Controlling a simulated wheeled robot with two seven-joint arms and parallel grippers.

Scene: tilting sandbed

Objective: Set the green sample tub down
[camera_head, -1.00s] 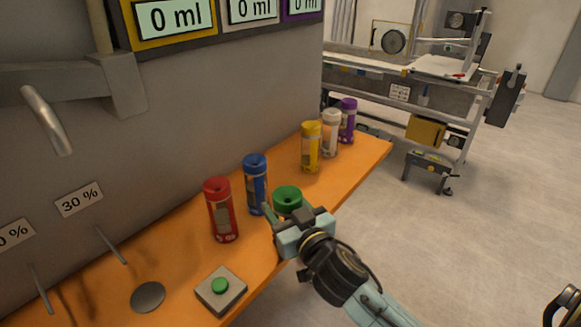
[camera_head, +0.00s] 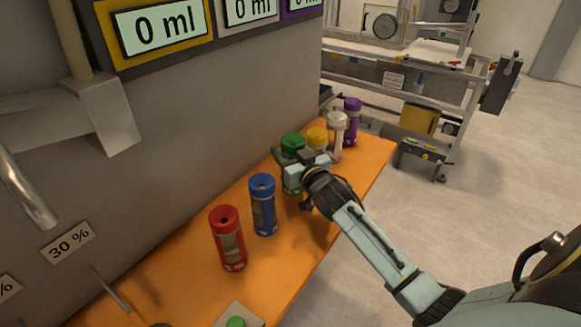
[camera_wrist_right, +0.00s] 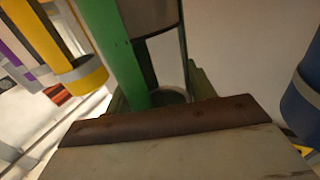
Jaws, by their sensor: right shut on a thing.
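My right gripper (camera_head: 290,168) is shut on the green sample tub (camera_head: 293,143). It holds the tub upright over the orange shelf (camera_head: 190,271), between the blue tub (camera_head: 263,205) and the yellow tub (camera_head: 317,136). I cannot tell whether the tub's base touches the shelf. In the right wrist view the green tub (camera_wrist_right: 108,45) fills the top middle, with the yellow tub (camera_wrist_right: 52,42) to its left and the blue tub (camera_wrist_right: 304,105) at the right edge. My left gripper is not in view.
The red tub (camera_head: 228,238) stands at the front left. The white tub (camera_head: 336,135) and purple tub (camera_head: 352,122) stand behind the yellow one. A grey wall with displays (camera_head: 162,28) borders the shelf. A green button (camera_head: 235,322) sits at the bottom edge.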

